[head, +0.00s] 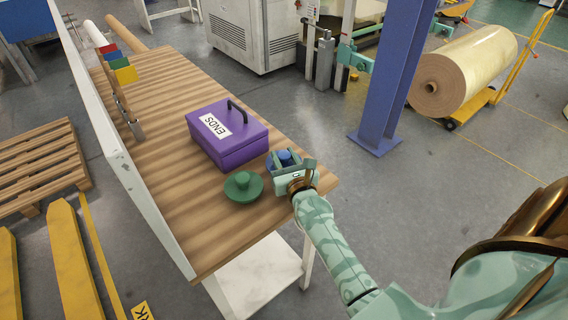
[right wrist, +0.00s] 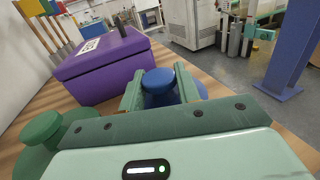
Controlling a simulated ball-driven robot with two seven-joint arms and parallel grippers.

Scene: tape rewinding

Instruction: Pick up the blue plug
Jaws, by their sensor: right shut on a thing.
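The blue plug (head: 284,158) is a round piece with a raised knob, near the right edge of the wooden table (head: 190,110). My right gripper (head: 293,168) is at it, and partly covers it in the head view. In the right wrist view, the plug's knob (right wrist: 158,82) sits between the two green fingers of my right gripper (right wrist: 160,92), which is shut on it. The plug's wider base lies low, at or close to the tabletop; I cannot tell whether it touches. My left gripper is not in view.
A green plug (head: 243,186) stands just left of my right gripper. A purple box (head: 229,140) with a black handle and an ENDS label is behind it. The table's front left is clear.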

